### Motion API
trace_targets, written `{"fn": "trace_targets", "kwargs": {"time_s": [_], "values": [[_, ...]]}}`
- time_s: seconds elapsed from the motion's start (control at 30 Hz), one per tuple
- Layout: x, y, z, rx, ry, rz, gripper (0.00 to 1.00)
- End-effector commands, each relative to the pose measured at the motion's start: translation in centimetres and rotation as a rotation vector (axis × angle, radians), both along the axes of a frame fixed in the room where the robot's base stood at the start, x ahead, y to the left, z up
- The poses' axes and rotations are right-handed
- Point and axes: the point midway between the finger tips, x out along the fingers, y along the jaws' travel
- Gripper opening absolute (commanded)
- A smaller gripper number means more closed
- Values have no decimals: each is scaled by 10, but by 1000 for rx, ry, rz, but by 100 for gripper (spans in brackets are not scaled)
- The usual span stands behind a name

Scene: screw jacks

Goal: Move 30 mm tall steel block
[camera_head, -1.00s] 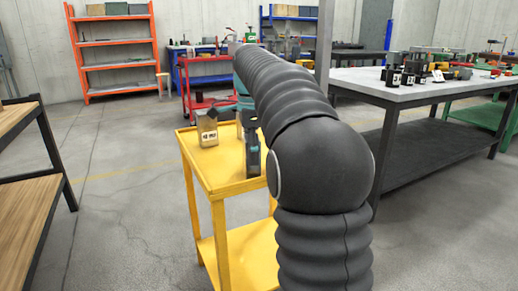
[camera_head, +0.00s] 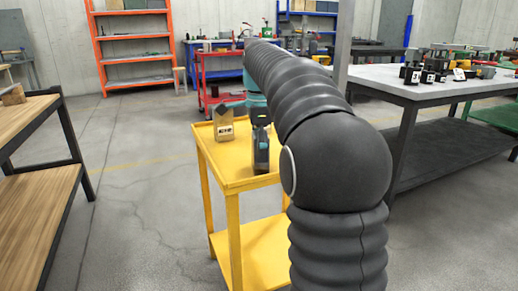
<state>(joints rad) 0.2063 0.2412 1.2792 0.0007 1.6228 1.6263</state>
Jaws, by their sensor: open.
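A steel-coloured block (camera_head: 224,127) with a white label and dark print stands on the top of the yellow cart (camera_head: 238,178), towards its back left. The print is too small to read surely. The dark end of my gripper (camera_head: 261,146) shows over the cart, just right of the block and apart from it in the picture. It is open, and I see nothing held in it. My black ribbed arm hides part of the gripper and the right side of the cart.
A grey-topped workbench (camera_head: 380,88) at the right carries several small black labelled blocks (camera_head: 428,77). A wooden table (camera_head: 35,125) stands at the left. A red cart (camera_head: 212,100) and an orange shelf (camera_head: 135,60) are behind. Open floor lies left of the yellow cart.

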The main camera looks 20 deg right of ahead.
Motion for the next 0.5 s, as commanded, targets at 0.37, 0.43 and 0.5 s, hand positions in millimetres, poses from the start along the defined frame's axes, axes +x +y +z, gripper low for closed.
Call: {"fn": "trace_targets", "kwargs": {"time_s": [0.37, 0.43, 0.5], "values": [[1, 0, 26, -1, -4, 0, 91], [1, 0, 38, -1, -5, 1, 91], [2, 0, 51, -1, -5, 1, 91]]}}
